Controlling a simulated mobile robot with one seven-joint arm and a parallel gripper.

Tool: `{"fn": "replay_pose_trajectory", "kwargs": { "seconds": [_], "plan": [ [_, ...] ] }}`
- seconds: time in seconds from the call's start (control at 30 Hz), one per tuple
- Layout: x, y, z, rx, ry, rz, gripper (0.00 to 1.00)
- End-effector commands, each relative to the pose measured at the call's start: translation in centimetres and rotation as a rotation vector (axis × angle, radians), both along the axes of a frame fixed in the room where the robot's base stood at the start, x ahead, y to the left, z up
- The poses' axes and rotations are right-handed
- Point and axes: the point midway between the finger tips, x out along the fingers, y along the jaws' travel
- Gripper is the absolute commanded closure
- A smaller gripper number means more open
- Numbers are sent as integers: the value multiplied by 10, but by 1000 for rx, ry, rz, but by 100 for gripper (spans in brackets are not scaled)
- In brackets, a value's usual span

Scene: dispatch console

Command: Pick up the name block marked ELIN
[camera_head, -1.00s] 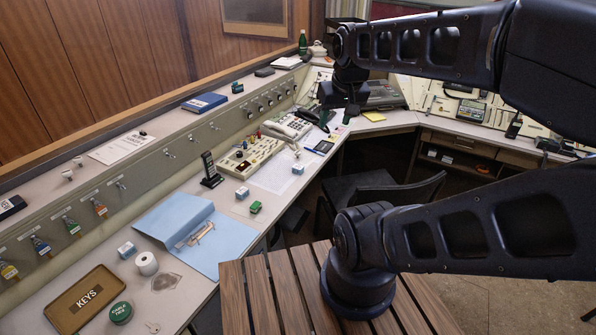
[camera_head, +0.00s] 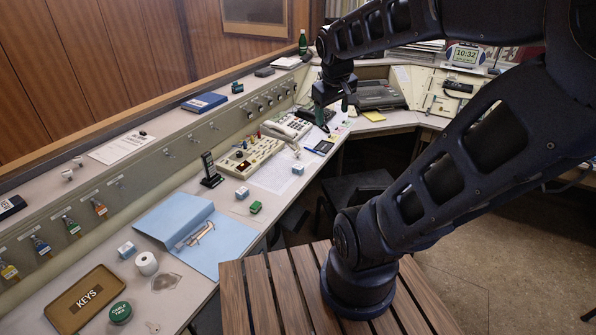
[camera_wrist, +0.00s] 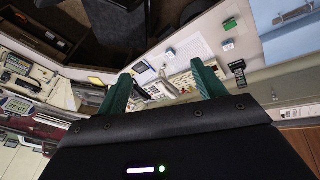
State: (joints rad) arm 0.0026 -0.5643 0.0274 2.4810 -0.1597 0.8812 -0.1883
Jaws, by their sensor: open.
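Several small white-and-blue blocks lie on the desk: one by the blue folder (camera_head: 127,250), one near the handset stand (camera_head: 242,193) and one by the paper sheet (camera_head: 298,169). No lettering on them is readable, so I cannot tell which is marked ELIN. In the wrist view, small blocks show beyond my fingers, one (camera_wrist: 170,53) near the middle and one (camera_wrist: 229,45) upper right. My gripper (camera_wrist: 163,88) has green fingers set wide apart with nothing held between them. In the head view my gripper (camera_head: 321,116) hangs above the desk near the telephone.
A telephone (camera_head: 287,126) and a button panel (camera_head: 250,155) stand on the left desk. A green block (camera_head: 255,207), blue folder (camera_head: 180,230), tape roll (camera_head: 146,263) and KEYS tray (camera_head: 87,300) lie nearer. A dark chair (camera_head: 350,190) stands by the desk.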

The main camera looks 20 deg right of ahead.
Motion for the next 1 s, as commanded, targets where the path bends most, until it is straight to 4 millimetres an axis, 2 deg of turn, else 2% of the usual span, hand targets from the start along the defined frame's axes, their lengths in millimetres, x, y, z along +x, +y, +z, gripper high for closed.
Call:
{"fn": "replay_pose_trajectory", "kwargs": {
  "seconds": [0.03,0.27,0.53,0.77,1.0],
  "plan": [
    [12,-2,-5,-34,18,41,31],
    [62,-10,-23,-187,85,251,31],
    [121,-14,-54,-346,172,520,31],
    [169,-12,-90,-459,247,765,31],
    [216,-6,-136,-557,322,1034,31]
  ]
}}
